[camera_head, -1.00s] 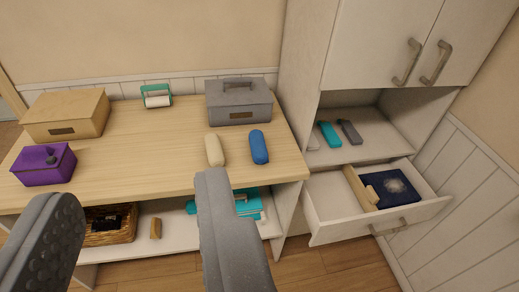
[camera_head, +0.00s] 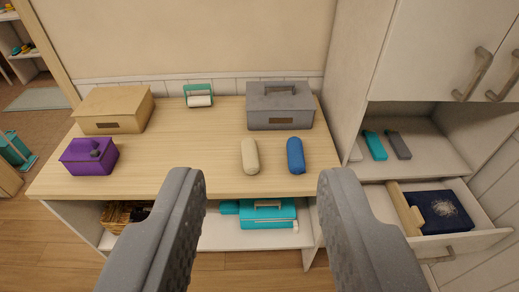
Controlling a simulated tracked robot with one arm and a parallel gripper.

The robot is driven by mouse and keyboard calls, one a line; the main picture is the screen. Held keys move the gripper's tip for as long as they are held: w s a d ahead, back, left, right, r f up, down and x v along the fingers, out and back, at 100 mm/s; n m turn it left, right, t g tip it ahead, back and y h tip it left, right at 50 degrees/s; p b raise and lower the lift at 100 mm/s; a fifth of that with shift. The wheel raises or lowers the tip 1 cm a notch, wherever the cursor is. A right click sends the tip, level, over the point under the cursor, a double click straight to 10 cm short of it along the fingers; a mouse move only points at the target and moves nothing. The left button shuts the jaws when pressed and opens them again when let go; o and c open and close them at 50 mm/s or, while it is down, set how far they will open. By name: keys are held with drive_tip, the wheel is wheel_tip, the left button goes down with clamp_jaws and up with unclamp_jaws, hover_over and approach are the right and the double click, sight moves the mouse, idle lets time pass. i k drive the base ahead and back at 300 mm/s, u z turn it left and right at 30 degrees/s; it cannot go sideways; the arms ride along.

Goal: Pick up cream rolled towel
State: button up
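The cream rolled towel (camera_head: 250,156) lies on the light wooden tabletop (camera_head: 212,147), near its front edge and right of the middle. It stands on its own, with a blue rolled item (camera_head: 295,155) just to its right and a small gap between them. My gripper (camera_head: 257,180) is open and empty in the foreground. Its two grey fingers are wide apart, one on each side of the towel in the picture, but well short of it and not touching it.
A grey box (camera_head: 280,117) stands behind the towel. A tan box (camera_head: 113,117), a purple box (camera_head: 88,160) and a green-framed roller (camera_head: 199,97) stand further left. A cabinet with an open drawer (camera_head: 470,246) is at the right. The tabletop left of the towel is clear.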

sight(250, 154)
drive_tip(key=i, duration=0.85)
drive_tip(key=u, duration=0.05)
